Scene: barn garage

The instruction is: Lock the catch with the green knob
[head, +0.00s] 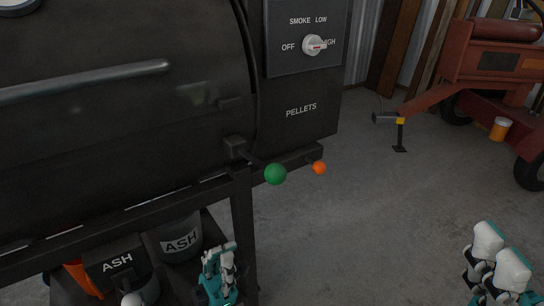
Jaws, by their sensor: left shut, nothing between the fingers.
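The green knob (275,174) is a round ball on the end of a short dark rod. The rod runs from a dark block, the catch (235,147), at the lower right end of the black smoker barrel (130,110). My left gripper (222,258) is teal, white and dark. It shows low in the head view, below and left of the knob and apart from it, shut and empty.
An orange knob (319,168) sits just right of the green one. A control dial (314,45) is on the pellet box above. Ash buckets (180,242) stand under the barrel, behind a frame leg (244,235). The concrete floor (370,230) is clear; a red trailer (480,65) stands behind.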

